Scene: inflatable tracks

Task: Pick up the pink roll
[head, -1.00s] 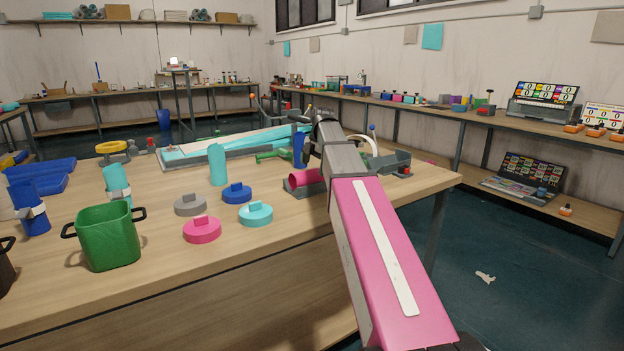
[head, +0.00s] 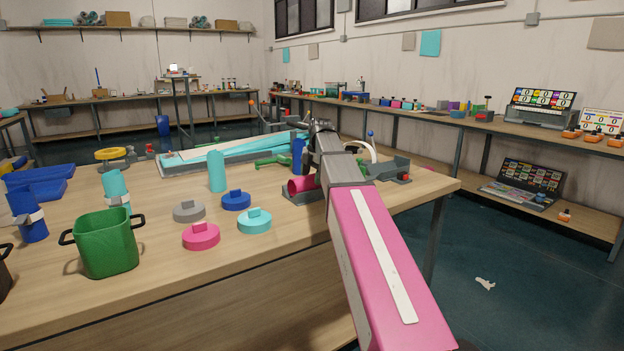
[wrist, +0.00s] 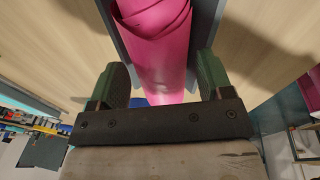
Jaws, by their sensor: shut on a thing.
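The pink roll (head: 301,185) lies in a grey cradle (head: 298,197) near the right end of the wooden table, partly covered by my arm in the head view. In the wrist view the pink roll (wrist: 158,50) runs lengthwise between the cradle's grey sides, with a loose wrapped edge at its top. My gripper (wrist: 163,82) has its two green fingers on either side of the roll and is shut on it. The gripper is hidden behind my pink arm in the head view. I cannot tell whether the roll is clear of the cradle.
A green pot (head: 108,243) and several round lids, including a pink one (head: 201,236), stand to the left. A turquoise cylinder (head: 217,171) and a long turquoise tray (head: 232,152) are farther back. The table's right edge (head: 445,186) is close to the cradle.

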